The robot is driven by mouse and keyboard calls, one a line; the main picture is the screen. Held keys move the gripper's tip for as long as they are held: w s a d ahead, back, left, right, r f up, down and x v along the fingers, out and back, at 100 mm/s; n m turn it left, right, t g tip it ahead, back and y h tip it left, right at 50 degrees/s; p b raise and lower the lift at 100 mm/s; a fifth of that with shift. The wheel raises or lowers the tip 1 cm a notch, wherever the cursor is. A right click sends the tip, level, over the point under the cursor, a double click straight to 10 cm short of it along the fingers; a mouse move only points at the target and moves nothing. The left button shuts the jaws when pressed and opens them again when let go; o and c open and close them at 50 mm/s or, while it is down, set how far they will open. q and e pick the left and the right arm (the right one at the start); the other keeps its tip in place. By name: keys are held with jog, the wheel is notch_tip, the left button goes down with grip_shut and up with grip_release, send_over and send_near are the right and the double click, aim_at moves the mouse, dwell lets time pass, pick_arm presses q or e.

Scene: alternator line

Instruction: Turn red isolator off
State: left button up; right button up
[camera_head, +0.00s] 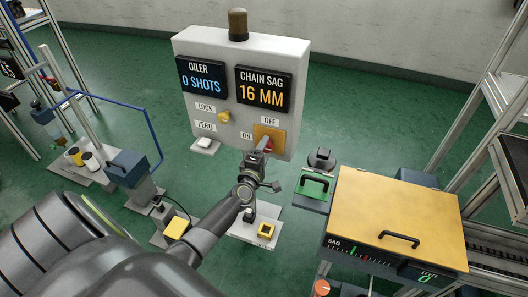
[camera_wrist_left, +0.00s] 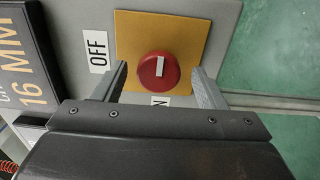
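The red isolator (camera_head: 267,144) is a round knob on a yellow plate (camera_head: 276,134) at the lower right of the grey panel. In the left wrist view the red knob (camera_wrist_left: 158,71) has a white mark lying in line with the partly hidden ON label (camera_wrist_left: 160,100). The OFF label (camera_wrist_left: 97,52) is to the left there. My left gripper (camera_head: 263,154) is in front of the knob. In the left wrist view its fingers (camera_wrist_left: 158,85) are open, one on each side of the knob, with gaps visible. My right gripper is not in view.
The grey panel (camera_head: 215,50) carries two displays, reading 0 SHOTS and 16 MM, a LOCK knob (camera_head: 224,116) and a ZERO button (camera_head: 205,143). A yellow-lidded box (camera_head: 390,205) stands to the right. A blue-framed fixture (camera_head: 128,168) stands to the left.

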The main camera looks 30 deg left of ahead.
pick_arm(q)
jog(key=v, duration=1.7)
jog(key=shift+s, duration=0.15)
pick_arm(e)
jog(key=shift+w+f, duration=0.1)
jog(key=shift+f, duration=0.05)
pick_arm(q)
jog(key=shift+d, duration=0.1)
